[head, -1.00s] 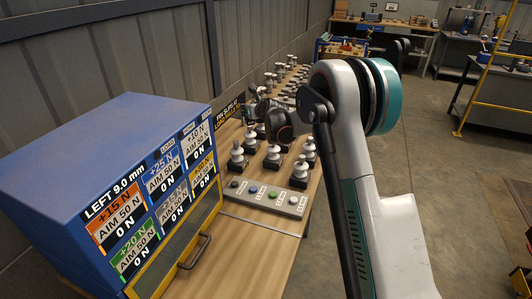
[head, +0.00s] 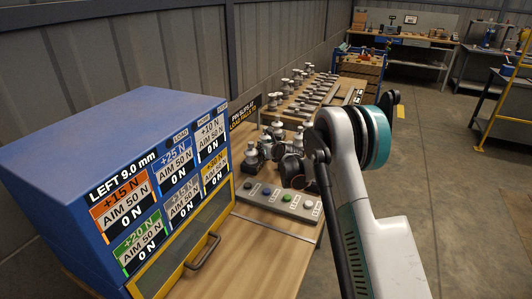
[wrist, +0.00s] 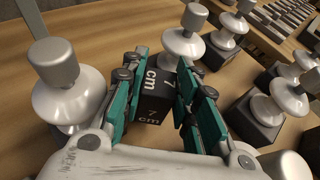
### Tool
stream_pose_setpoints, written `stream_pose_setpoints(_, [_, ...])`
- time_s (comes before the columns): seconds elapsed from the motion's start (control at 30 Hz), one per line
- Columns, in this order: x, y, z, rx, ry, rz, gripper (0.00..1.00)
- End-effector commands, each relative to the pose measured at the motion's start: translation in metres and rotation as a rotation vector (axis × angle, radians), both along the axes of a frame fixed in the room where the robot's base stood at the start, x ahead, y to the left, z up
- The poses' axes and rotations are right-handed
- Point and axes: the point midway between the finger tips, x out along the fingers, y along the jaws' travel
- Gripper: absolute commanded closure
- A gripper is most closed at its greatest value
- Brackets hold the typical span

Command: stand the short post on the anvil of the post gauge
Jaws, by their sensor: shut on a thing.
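In the wrist view my gripper (wrist: 161,66) has its green-sided fingers closed on the two sides of a black block (wrist: 152,112) marked "7 cm". I cannot tell if this block is the whole short post or only part of it; its lower end is hidden. In the head view my wrist and gripper (head: 290,167) are a small dark shape among the insulators on the bench, and the held block cannot be made out. I cannot pick out the post gauge or its anvil with certainty.
White insulators on dark bases stand close on the left (wrist: 68,80), behind (wrist: 183,35) and on the right (wrist: 280,100) of my fingers. A blue cabinet (head: 100,125) with load displays stands at the left. A button strip (head: 285,202) lies at the bench's near end.

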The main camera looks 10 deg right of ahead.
Motion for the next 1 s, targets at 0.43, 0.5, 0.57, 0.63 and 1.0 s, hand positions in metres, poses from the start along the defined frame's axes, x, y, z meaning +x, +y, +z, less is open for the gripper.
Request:
stream_pose_setpoints(0.43, [0.0, 0.0, -0.02, 0.0, 0.0, 0.0, 1.0])
stream_pose_setpoints(0.5, [0.0, 0.0, -0.023, 0.0, 0.0, 0.0, 1.0])
stream_pose_setpoints(0.57, [0.0, 0.0, -0.022, 0.0, 0.0, 0.0, 0.64])
stream_pose_setpoints(0.63, [0.0, 0.0, -0.022, 0.0, 0.0, 0.0, 0.64])
stream_pose_setpoints(1.0, [-0.003, -0.001, -0.016, 0.0, 0.0, 0.0, 0.64])
